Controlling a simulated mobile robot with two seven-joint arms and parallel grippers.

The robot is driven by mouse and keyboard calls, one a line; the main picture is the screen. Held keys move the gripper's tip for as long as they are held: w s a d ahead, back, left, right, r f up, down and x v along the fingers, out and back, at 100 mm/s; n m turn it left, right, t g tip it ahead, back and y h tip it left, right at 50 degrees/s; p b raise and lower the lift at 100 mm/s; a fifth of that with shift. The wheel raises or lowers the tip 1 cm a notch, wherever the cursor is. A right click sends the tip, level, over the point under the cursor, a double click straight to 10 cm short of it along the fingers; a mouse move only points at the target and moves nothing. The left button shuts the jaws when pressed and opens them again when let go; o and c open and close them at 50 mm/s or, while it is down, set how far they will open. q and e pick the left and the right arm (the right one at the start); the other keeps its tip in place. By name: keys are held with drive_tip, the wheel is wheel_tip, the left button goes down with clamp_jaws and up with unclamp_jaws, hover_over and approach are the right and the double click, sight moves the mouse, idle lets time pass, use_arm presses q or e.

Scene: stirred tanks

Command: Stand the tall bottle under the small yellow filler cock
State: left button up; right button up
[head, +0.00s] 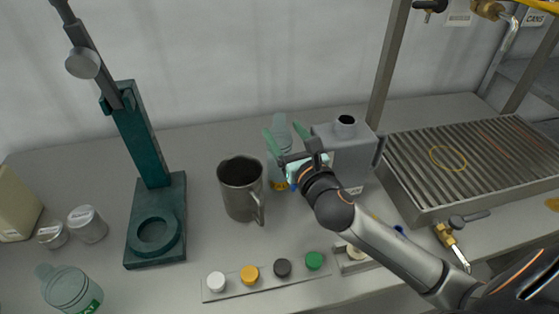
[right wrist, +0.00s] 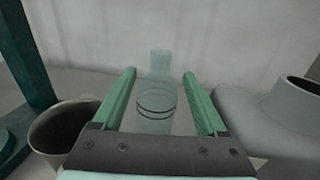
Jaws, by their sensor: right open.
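The tall bottle (head: 279,122) is pale, see-through and upright on the bench near the back wall. In the right wrist view the bottle (right wrist: 156,95) stands between the two green fingers, with a gap on each side. My right gripper (head: 285,137) is open; its fingers reach toward the bottle and partly hide it in the head view. My left gripper is not in view.
A steel mug (head: 240,190) stands left of the gripper and a grey can (head: 347,155) right of it, both close. A ribbed drain tray (head: 470,160) with a yellow ring lies at right. A green press stand (head: 150,170) and a cap strip (head: 265,275) are nearby.

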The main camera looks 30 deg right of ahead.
drive_tip(key=w, duration=0.6)
drive_tip(key=shift+d, duration=0.25)
drive_tip(key=shift+w, duration=0.1)
clamp_jaws()
idle(0.3)
drive_tip(key=shift+f, duration=0.1)
